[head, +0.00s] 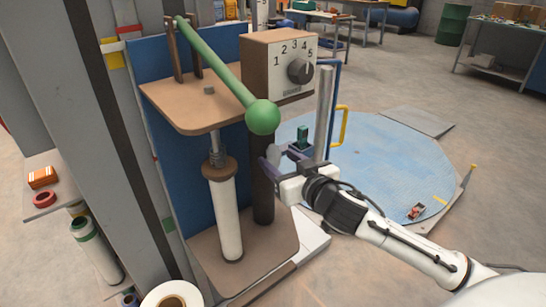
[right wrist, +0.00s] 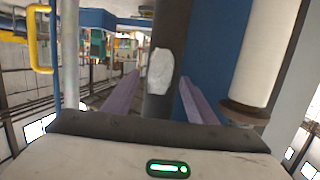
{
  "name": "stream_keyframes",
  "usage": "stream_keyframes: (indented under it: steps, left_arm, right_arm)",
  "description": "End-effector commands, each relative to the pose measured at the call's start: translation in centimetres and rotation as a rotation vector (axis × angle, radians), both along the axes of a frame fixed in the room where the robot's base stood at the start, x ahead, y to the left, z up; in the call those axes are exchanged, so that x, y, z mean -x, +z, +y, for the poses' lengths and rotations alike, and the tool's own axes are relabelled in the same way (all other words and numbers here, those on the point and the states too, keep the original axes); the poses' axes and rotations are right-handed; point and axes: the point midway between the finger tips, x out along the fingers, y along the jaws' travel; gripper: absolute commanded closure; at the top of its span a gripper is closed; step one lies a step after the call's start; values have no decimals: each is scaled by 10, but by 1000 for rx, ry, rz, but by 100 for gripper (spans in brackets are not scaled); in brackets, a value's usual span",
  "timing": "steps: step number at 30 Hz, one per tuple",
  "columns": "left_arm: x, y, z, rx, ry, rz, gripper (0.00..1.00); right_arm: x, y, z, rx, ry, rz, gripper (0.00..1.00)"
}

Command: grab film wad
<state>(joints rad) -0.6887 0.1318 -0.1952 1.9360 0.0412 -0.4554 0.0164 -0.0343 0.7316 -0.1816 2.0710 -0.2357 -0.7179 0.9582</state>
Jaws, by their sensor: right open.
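The film wad (right wrist: 160,71) is a small, pale, crumpled lump. In the right wrist view it shows between the fingertips, against a dark upright post (right wrist: 165,30). In the head view the wad (head: 273,153) is a small grey-white patch by the post (head: 262,190). My right gripper (head: 282,160) is open, its purple fingers pointing at the post; it also shows in the right wrist view (right wrist: 160,84). The wad lies in line with the gap between the fingers. I cannot tell whether the wad touches the post or how far it is beyond the fingertips. My left gripper is not in view.
A green lever with a ball end (head: 262,117) and a numbered dial box (head: 280,62) stand above the gripper. A white cylinder (head: 225,215) stands left of the post. A grey upright pole (head: 323,110) and yellow handle (head: 343,122) are close at right. Blue round platform (head: 385,160) lies behind.

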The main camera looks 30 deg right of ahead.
Motion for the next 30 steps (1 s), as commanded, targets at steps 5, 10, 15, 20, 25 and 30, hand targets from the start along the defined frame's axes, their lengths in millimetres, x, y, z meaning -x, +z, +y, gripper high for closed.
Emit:
stream_keyframes:
  steps: [5, 10, 15, 20, 25, 30]
  left_arm:
    - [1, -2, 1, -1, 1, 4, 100]
    - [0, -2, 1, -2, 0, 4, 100]
    - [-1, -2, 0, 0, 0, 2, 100]
    - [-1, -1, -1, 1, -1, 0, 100]
    - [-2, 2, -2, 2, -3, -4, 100]
    - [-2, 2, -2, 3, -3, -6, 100]
  right_arm:
    - [-12, -3, -1, 0, 1, 0, 48]
    - [-12, -3, -1, 0, 1, 1, 48]
    - [-11, -3, -1, 0, 1, 1, 72]
    - [-11, -3, -1, 0, 1, 1, 94]
    - [-11, -3, -1, 0, 1, 0, 94]
    - [-10, 0, -1, -1, 1, -1, 94]
